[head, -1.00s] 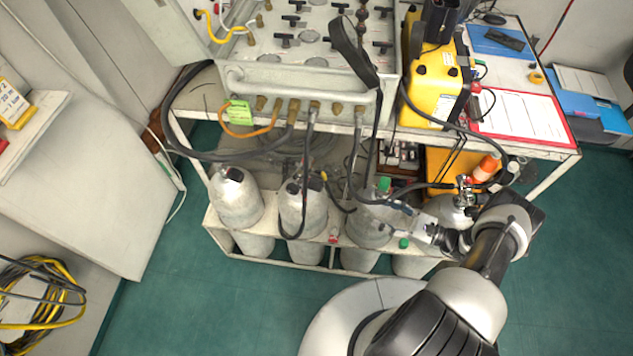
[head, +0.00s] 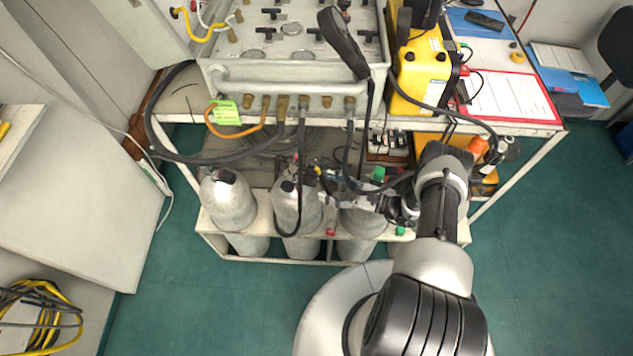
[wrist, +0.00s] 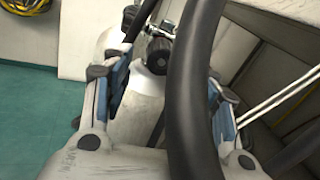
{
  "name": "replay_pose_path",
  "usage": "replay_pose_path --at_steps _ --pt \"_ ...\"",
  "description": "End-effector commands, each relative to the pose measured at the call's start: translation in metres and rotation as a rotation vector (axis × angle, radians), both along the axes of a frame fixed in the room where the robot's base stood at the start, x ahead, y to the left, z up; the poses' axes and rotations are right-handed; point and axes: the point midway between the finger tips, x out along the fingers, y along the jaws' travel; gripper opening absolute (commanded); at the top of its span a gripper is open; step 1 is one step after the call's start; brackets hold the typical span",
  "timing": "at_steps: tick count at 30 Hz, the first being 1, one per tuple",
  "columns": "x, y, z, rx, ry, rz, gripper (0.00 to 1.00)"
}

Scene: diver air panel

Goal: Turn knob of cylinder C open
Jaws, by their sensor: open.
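Several grey cylinders stand in a row in a white rack in the head view, including a left one (head: 228,202), a second (head: 296,208) and a third (head: 360,222). I see no letter that marks cylinder C. My gripper (head: 328,186) reaches left over the third cylinder toward the second one's valve. In the wrist view my gripper (wrist: 167,88) is open, its blue-padded fingers apart. A black valve knob (wrist: 158,50) on a pale cylinder (wrist: 140,105) shows between and beyond the fingers, not held. A thick black hose crosses in front and hides part of the view.
A black hose (wrist: 195,80) runs between my fingers, close to the camera. Above the rack, the panel (head: 300,75) has hoses hanging from its front. A yellow case (head: 422,72) stands right of it. Green floor (head: 180,300) is clear at the front left.

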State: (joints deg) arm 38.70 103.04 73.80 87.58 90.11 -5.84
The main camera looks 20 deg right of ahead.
Motion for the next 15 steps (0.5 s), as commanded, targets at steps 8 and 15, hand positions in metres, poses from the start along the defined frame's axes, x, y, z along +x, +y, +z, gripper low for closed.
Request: replay_pose_path --at_steps 8,15 --pt "0.024 0.034 0.000 0.000 0.000 0.002 0.54" --pt "0.029 0.040 0.000 0.000 0.000 -0.001 0.54"
